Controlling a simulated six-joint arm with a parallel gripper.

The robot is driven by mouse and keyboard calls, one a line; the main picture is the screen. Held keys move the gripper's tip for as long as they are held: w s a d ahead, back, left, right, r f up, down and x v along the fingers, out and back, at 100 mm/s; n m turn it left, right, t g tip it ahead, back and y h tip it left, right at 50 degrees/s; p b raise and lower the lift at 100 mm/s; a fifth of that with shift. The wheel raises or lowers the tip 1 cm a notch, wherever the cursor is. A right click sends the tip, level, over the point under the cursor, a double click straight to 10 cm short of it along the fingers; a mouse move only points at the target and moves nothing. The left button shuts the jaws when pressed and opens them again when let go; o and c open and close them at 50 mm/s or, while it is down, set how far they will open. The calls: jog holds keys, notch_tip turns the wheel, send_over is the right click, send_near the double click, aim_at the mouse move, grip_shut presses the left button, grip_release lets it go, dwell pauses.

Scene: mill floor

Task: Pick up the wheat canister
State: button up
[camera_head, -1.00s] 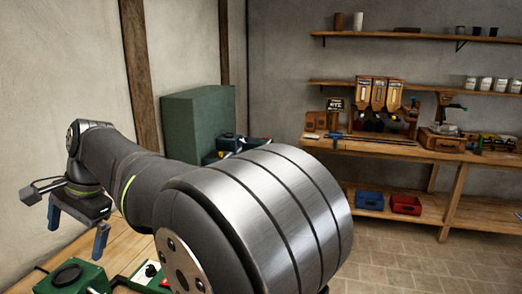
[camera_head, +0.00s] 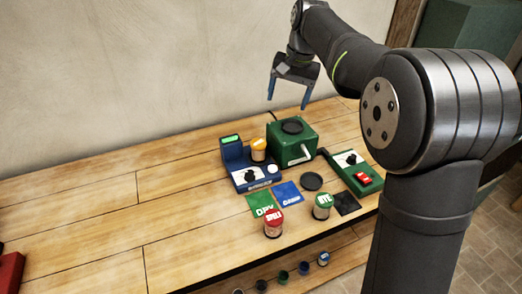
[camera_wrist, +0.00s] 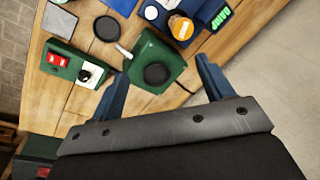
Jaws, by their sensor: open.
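Three lidded canisters stand on the wooden bench (camera_head: 110,215). One has a red lid (camera_head: 273,217), one a green lid (camera_head: 322,206) that seems to read RYE, and one an orange lid (camera_head: 258,149). The other lid lettering is too small to read, so I cannot tell which is wheat. The orange-lidded one sits on the blue scale (camera_head: 250,178) and also shows in the wrist view (camera_wrist: 180,26). My gripper (camera_head: 288,96) is open and empty, above and behind the green machine (camera_head: 292,143). In the wrist view its fingers (camera_wrist: 162,70) straddle this machine from above.
A green control box (camera_head: 352,172) with a red switch stands right of the machine. Flat green (camera_head: 260,203), blue (camera_head: 287,194) and black (camera_head: 346,203) pads and a dark disc (camera_head: 311,181) lie in front. Small pots (camera_head: 283,276) stand on a lower shelf. The bench's left is largely clear.

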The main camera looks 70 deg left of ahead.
aim_at(259, 142)
jog(key=s+a+f+n+t+h, duration=0.1)
jog(key=s+a+f+n+h, duration=0.1)
jog(key=s+a+f+n, duration=0.45)
jog(key=f, duration=0.5)
jog(key=w+a+f+n, duration=0.1)
jog(key=f, duration=0.5)
jog(key=f+n, duration=0.1)
jog(key=f, duration=0.5)
jog(key=shift+w+a+f+n, duration=0.1)
jog(key=shift+w+a+n, duration=0.1)
jog(key=shift+a+n, duration=0.05)
jog(key=c, duration=1.3)
